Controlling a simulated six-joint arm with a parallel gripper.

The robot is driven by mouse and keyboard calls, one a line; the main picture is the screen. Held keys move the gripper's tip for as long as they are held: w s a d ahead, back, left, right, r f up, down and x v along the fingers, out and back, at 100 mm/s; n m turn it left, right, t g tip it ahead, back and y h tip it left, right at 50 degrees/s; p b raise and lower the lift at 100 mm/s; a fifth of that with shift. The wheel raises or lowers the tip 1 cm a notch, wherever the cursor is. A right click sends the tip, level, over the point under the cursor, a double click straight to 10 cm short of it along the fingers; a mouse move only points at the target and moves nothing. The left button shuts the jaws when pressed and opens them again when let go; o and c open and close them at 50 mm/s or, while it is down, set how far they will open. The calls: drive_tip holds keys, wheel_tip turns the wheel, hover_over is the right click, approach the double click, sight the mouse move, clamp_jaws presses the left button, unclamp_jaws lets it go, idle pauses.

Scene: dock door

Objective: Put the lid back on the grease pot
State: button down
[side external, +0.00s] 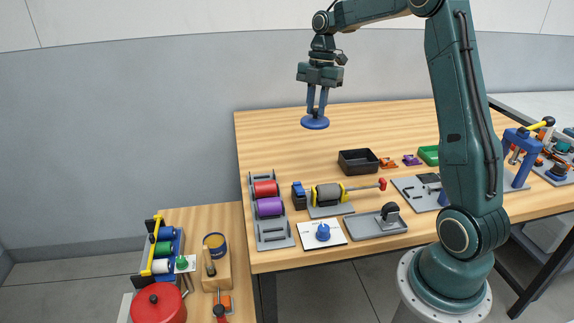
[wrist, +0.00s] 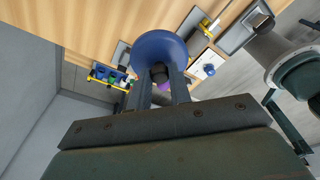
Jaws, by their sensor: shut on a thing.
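The lid (side external: 315,124) is a round blue disc with a dark knob on top. My gripper (side external: 316,111) is shut on that knob and holds the lid roughly level, high above the far part of the big wooden table. In the wrist view the lid (wrist: 160,48) sits just beyond my fingertips (wrist: 159,76). The pot (side external: 215,246), dark blue with a yellowish band or contents, stands on the lower side table at the left, well away from the lid. I cannot make out its opening clearly. The pot is not clear in the wrist view.
A red lidded pot (side external: 159,303), a wooden block with tools (side external: 216,270) and a rack with coloured rollers (side external: 163,247) crowd the side table (side external: 190,217). A roller tray (side external: 272,235), a black bin (side external: 358,161) and fixtures stand on the big table (side external: 270,130), clear at the back left.

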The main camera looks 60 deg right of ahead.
drive_tip(key=shift+w+a+f, duration=0.1)
drive_tip(key=shift+w+a, duration=0.15)
drive_tip(key=shift+a, duration=0.2)
drive_tip(key=w+a+f+m+t, duration=0.1)
drive_tip(key=w+a+f+m, duration=0.2)
drive_tip(key=a+m, duration=0.3)
drive_tip(key=w+a+f+m+h, duration=0.1)
drive_tip(key=w+a+f+m, duration=0.15)
drive_tip(key=a, duration=0.45)
drive_tip(key=w+a+f+m+t, duration=0.1)
drive_tip(key=w+a+f+m, duration=0.2)
drive_tip(key=a+m, duration=0.35)
drive_tip(key=w+a+f+m, duration=0.1)
drive_tip(key=w+f, duration=0.6)
drive_tip(key=f, duration=0.5)
drive_tip(key=w+a+f+m, duration=0.1)
drive_tip(key=w+f+m, duration=0.1)
drive_tip(key=w+f, duration=0.5)
wheel_tip(320, 180, down, 6)
drive_tip(key=shift+r+h, duration=0.1)
drive_tip(key=shift+h, duration=0.3)
drive_tip(key=shift+f, duration=0.25)
drive_tip(key=shift+f, duration=2.9)
